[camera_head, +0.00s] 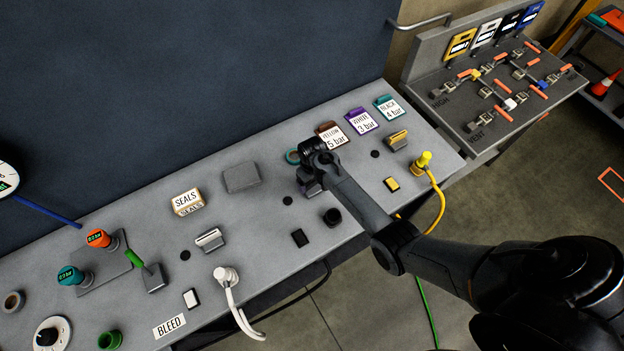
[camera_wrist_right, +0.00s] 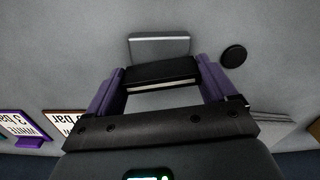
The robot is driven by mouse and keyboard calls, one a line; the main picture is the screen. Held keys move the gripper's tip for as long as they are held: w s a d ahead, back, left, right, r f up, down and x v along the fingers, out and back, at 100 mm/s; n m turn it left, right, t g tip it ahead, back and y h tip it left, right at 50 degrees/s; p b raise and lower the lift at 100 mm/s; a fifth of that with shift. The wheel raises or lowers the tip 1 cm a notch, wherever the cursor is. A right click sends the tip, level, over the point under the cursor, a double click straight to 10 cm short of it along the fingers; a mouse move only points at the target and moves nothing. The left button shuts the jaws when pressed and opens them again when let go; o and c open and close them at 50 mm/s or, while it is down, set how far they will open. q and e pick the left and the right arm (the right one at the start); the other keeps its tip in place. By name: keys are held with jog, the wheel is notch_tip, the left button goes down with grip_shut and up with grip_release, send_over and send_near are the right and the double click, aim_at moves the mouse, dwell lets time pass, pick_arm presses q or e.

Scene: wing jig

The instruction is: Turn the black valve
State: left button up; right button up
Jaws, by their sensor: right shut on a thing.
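My right gripper (camera_head: 308,184) reaches down to the grey bench near its middle. In the right wrist view its two purple fingers (camera_wrist_right: 160,80) are shut on a black block (camera_wrist_right: 160,70) with a pale lower edge. This block looks like the black valve's handle, but I cannot tell for sure. A grey plate with a light edge (camera_wrist_right: 160,47) lies just beyond the block. In the head view my own arm hides most of the held block. My left gripper is not in view.
A black round socket (camera_head: 331,217) and a black rectangle (camera_head: 299,237) are near my right gripper. Yellow, white and black pressure labels (camera_head: 360,121) stand behind. White (camera_head: 226,275) and yellow (camera_head: 424,160) hose plugs stand on either side. A second panel (camera_head: 497,85) carries several orange handles.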

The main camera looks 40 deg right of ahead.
jog(key=n+p, duration=0.2)
jog(key=n, duration=0.1)
jog(key=shift+r+n, duration=0.15)
jog(key=shift+n, duration=0.15)
jog(key=n+p, duration=0.1)
jog(key=n, duration=0.3)
jog(key=shift+n, duration=0.3)
jog(key=n, duration=0.3)
jog(key=shift+d+n, duration=0.1)
jog(key=shift+n, duration=0.2)
jog(key=n, duration=0.3)
jog(key=shift+n, duration=0.9)
jog(key=o, duration=0.8)
jog(key=shift+o, duration=0.2)
